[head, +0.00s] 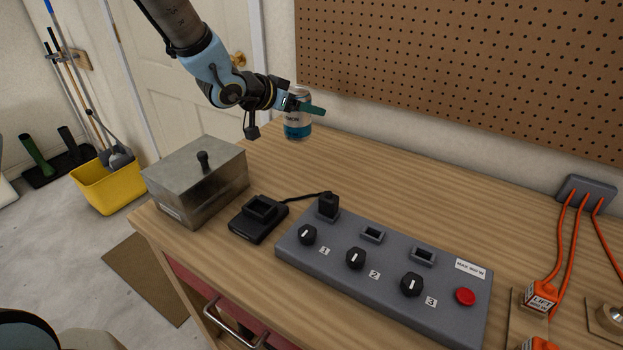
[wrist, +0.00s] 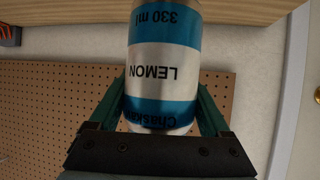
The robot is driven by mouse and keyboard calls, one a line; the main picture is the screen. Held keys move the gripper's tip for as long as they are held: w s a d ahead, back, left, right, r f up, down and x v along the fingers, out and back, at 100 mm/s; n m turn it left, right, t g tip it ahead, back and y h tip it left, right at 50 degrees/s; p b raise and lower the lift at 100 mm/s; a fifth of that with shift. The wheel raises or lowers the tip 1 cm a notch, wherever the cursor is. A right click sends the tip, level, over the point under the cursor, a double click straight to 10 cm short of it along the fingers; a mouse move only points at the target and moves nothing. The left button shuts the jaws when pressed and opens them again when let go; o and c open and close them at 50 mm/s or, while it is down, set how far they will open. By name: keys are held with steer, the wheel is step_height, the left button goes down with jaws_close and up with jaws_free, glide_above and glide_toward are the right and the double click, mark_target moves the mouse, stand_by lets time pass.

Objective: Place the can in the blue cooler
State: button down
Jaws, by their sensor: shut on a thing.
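A silver and blue can (head: 298,122) is held at the back of the wooden workbench, near the wall. It shows large in the wrist view (wrist: 163,72), with the words LEMON and 330 ml upside down. My gripper (head: 306,107) has its green fingers on both sides of the can and is shut on it. The can looks about upright in the head view; I cannot tell whether its base touches the bench. No blue cooler is in view.
A metal box with a knobbed lid (head: 200,178) stands at the bench's left end. A black device (head: 258,219) and a grey control panel (head: 385,275) lie in front. Orange cables (head: 567,235) are at right. A yellow bucket (head: 108,186) stands on the floor. The back middle bench is clear.

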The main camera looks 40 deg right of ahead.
step_height(320, 180, down, 9)
steer(key=shift+f+p, duration=0.15)
steer(key=shift+p, duration=0.75)
steer(key=shift+f, duration=0.2)
jaws_free()
steer(key=shift+r, duration=0.1)
